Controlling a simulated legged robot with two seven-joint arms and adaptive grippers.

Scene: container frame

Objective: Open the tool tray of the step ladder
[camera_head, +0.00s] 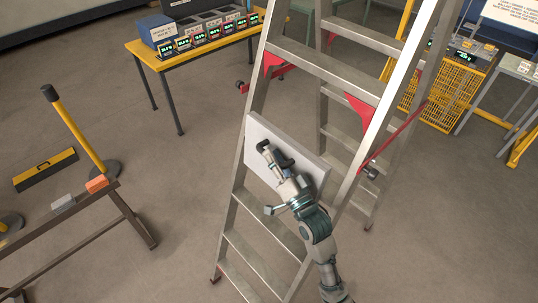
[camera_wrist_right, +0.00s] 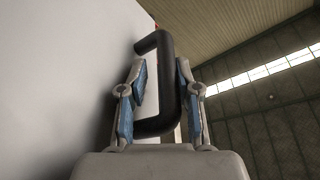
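The step ladder (camera_head: 273,60) stands open, with metal steps and red brackets. Its tool tray (camera_head: 256,131) is a flat pale panel standing nearly upright between the front rails. A black U-shaped handle is on its face; in the right wrist view the handle (camera_wrist_right: 166,75) sticks out from the pale tray surface (camera_wrist_right: 60,70). My right gripper (camera_head: 274,160) is at the handle. In the wrist view its two fingers stand on either side of the handle's bar, with a gap visible, so it looks open around it. My left gripper is not in view.
A yellow table (camera_head: 200,47) with several small display units stands behind at left. A yellow mesh frame (camera_head: 450,95) is at right. Floor beside the ladder is clear.

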